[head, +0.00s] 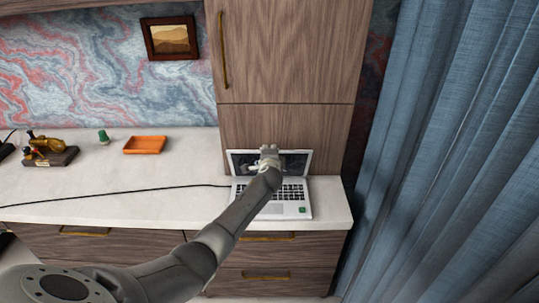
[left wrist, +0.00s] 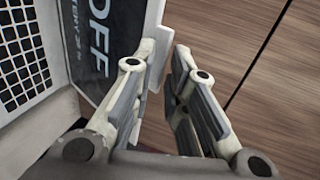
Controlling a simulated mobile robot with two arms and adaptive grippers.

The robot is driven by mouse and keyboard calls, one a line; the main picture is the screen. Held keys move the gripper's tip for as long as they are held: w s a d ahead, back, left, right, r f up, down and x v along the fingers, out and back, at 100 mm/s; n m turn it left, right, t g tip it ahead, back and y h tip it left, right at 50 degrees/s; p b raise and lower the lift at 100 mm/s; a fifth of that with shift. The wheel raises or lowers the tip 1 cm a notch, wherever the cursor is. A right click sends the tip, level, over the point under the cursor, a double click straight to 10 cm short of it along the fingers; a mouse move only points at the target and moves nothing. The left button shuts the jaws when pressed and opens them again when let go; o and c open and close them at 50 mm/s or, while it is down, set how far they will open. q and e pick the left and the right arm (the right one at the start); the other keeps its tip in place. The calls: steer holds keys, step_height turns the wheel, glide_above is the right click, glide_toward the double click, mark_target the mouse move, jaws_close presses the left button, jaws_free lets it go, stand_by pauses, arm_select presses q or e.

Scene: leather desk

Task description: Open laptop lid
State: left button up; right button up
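The silver laptop (head: 300,210) sits on the white desk top with its lid raised and its dark screen (head: 297,161) facing forward. In the left wrist view the screen (left wrist: 92,35), with part of the word OFF, and the keyboard (left wrist: 20,50) fill the left side. My left gripper (head: 269,152) is in front of the screen near the lid's upper edge. In the left wrist view my left gripper (left wrist: 170,55) has a narrow gap between its fingers. One finger overlaps the lid's edge; whether it touches is unclear. My right gripper is out of view.
A black cable (head: 120,193) runs left from the laptop. An orange tray (head: 145,145), a green item (head: 103,137) and a gold-and-dark ornament (head: 48,155) stand further left. A wooden cabinet (head: 285,60) is behind the laptop; blue curtains (head: 450,150) hang at the right.

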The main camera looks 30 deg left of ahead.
arm_select(q)
steer(key=v, duration=1.2)
